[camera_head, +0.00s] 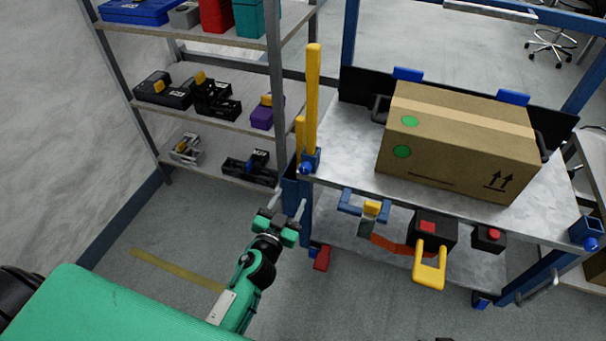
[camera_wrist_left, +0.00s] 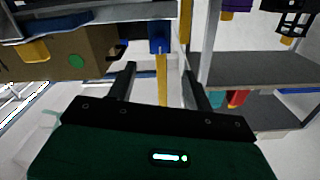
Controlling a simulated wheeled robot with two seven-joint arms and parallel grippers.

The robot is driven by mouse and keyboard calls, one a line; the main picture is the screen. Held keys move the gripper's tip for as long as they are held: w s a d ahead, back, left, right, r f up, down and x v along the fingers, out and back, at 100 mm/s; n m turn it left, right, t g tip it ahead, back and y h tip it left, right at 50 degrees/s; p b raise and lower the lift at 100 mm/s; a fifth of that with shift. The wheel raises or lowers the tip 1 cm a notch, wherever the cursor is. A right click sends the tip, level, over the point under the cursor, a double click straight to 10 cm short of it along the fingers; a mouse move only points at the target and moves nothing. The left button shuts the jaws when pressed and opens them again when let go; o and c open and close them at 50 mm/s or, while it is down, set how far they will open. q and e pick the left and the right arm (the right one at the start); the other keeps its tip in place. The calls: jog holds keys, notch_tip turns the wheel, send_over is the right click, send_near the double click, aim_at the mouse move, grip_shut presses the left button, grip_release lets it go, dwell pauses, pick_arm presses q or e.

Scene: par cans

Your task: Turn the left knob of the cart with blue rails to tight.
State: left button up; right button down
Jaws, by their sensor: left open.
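The cart (camera_head: 345,135) with blue rails stands right of centre in the head view. Its left knob (camera_head: 306,168) is a small blue round piece at the front left corner, below a tall yellow bar. The knob's turn position is too small to tell. A blue corner piece (camera_wrist_left: 160,38) with a yellow bar shows in the wrist view, beyond and between the fingers. My left gripper (camera_head: 288,200) is open and empty, below and slightly left of the knob, apart from it; its fingers also show in the wrist view (camera_wrist_left: 158,78). My right gripper is not in view.
A cardboard box (camera_head: 455,145) stands on the cart top. A blue right corner knob (camera_head: 590,243) and a yellow-handled black block (camera_head: 430,240) are at the cart's front. A shelf rack (camera_head: 215,120) with tools stands close on the left. Floor is clear below the gripper.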

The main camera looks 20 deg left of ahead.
aim_at(304, 172)
pick_arm(q)
jog(key=w, duration=1.1)
jog(key=shift+d+p, duration=0.2)
jog(key=shift+p, duration=0.1)
jog(key=c, duration=1)
